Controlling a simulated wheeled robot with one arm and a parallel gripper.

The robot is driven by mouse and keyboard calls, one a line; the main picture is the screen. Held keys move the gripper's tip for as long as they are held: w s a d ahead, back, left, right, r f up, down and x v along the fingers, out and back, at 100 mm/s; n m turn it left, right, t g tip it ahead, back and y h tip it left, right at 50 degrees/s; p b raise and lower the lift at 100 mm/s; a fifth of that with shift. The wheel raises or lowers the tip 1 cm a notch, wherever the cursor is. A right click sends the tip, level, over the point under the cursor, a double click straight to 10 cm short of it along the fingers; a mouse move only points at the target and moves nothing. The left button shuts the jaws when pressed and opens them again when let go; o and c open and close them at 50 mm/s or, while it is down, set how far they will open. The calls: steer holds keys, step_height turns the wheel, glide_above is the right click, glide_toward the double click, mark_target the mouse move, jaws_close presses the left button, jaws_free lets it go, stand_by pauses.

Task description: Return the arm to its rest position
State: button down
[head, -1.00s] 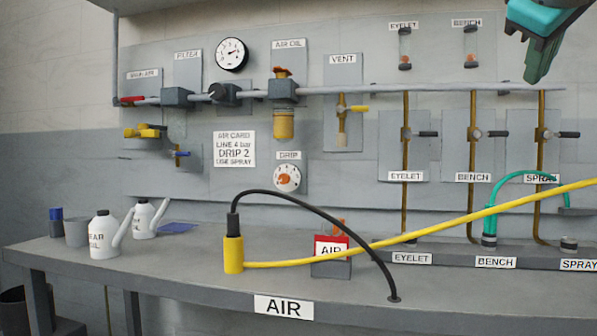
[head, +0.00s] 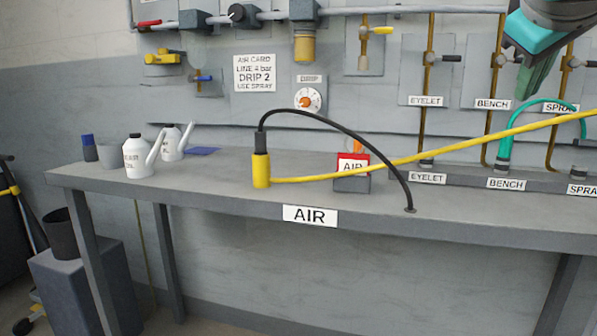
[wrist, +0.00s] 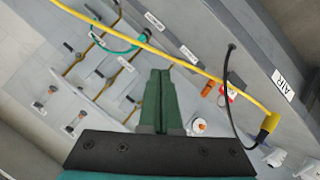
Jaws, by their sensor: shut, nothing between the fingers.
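My gripper shows in the wrist view (wrist: 160,92), its two green fingers shut together with nothing between them. In the head view only part of my gripper (head: 528,82) shows at the upper right, pointing down in front of the wall panel near the SPRAY and BENCH labels. It appears apart from the bench (head: 230,200) and the hoses. The rest of my arm is cut off by the picture's edge.
A yellow cable (head: 420,153) runs from a yellow plug (head: 261,170) across the bench to the right. A black cable (head: 360,134) arches beside it. A green hose (head: 507,135) joins the BENCH outlet. Oil cans (head: 138,157) stand at left. A bin (head: 61,235) stands lower left.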

steer(key=a+f+g+y, duration=0.2)
steer(key=a+f+g, duration=0.1)
steer(key=f, duration=1.1)
steer(key=a+f+g+y, duration=0.2)
steer(key=f+g, duration=0.1)
steer(key=f, duration=1.1)
steer(key=s+a+f+m+g+y, duration=0.1)
steer(key=s+a+f+g, duration=0.2)
steer(key=s+f, duration=0.6)
steer(key=s+a+f+m+g+y, duration=0.1)
steer(key=s+a+f, duration=0.3)
steer(key=s+f, duration=0.5)
step_height(320, 180, down, 5)
steer(key=shift+a+g, duration=0.15)
steer(key=shift+g, duration=0.75)
